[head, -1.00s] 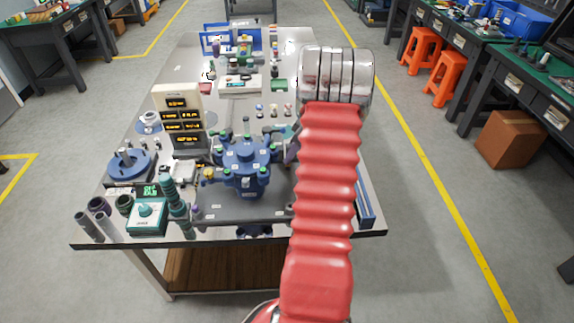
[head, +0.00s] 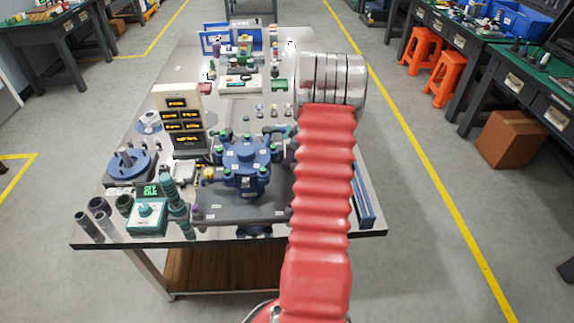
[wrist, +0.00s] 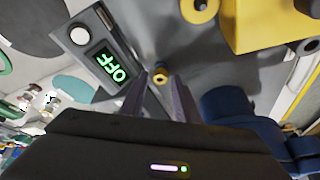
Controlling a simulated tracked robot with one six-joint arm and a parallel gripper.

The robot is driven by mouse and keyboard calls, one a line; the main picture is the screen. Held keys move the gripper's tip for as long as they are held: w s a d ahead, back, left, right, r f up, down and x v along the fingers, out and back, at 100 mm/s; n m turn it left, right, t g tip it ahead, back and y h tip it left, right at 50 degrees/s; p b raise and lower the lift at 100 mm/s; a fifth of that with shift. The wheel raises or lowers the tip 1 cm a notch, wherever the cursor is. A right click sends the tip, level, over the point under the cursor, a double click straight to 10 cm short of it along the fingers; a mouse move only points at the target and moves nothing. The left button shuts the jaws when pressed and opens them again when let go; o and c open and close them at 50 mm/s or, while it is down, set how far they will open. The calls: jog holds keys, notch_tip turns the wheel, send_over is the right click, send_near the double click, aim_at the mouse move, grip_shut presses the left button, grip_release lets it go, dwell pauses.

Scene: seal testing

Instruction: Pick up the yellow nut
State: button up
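A small yellow nut (wrist: 160,76) with a dark hole shows in the wrist view, on a grey surface. My gripper (wrist: 159,86) has its two grey-purple fingers apart, one on each side of the nut in the picture. The nut appears at or just beyond the fingertips; I cannot tell how much height is between them. No contact shows. In the head view, my red arm and its metal end hide most of the gripper, and I cannot make out this nut for certain.
A larger yellow block (wrist: 275,25) and a yellow ring (wrist: 199,9) lie near the top of the wrist view. A box with a green OFF display (wrist: 112,66) is left of the fingers. A blue valve-like device (head: 246,163) stands left of my arm on the table.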

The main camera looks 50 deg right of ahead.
grip_shut()
jog(key=shift+r, duration=0.1)
notch_tip(320, 180, up, 10)
dwell(0.7)
jog(key=shift+s, duration=0.1)
dwell(0.5)
